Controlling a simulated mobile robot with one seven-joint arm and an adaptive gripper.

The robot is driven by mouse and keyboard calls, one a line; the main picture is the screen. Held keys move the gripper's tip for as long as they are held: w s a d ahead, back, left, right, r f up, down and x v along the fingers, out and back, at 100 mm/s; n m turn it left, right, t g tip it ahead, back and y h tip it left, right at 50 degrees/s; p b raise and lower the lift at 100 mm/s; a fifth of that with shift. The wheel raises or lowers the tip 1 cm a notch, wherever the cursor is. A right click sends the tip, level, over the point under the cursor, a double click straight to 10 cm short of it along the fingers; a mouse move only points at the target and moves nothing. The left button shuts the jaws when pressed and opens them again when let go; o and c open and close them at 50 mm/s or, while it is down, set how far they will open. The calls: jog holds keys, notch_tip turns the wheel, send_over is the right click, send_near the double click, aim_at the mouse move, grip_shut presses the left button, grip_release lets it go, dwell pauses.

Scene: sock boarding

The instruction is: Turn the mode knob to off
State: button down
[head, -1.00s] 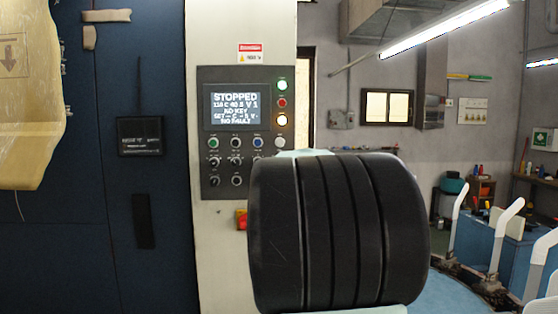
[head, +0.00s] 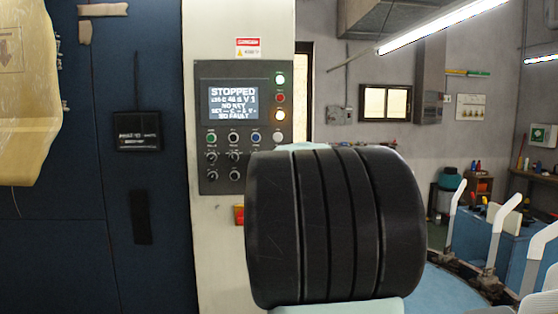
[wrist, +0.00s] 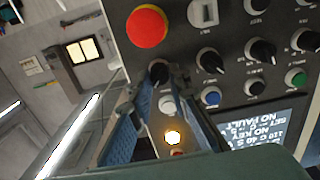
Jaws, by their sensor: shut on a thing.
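The control panel (head: 200,120) has a lit screen (head: 233,104) reading STOPPED, NO KEY and NO FAULT. Several black knobs (head: 212,157) sit below it in the head view. In the wrist view the panel is turned around, and my gripper (wrist: 160,82) has its fingertips on either side of a black knob (wrist: 158,71), shut on it. This knob is the one nearest the panel edge in its row, next to other black knobs (wrist: 209,60). I cannot read its label or setting. In the head view my arm hides the gripper and this knob.
A red mushroom button (wrist: 147,26) and a white switch (wrist: 203,13) lie close to the held knob. A white button (wrist: 168,104), a blue button (wrist: 211,97) and a lit amber lamp (wrist: 172,138) are near my fingers. White boarding forms (head: 500,235) stand at the right.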

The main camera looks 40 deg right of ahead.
jog(key=shift+f, duration=0.1)
jog(key=n+b, duration=0.6)
jog(key=n, duration=0.2)
jog(key=shift+n, duration=0.4)
dwell(0.4)
jog(key=c, duration=1.8)
grip_release()
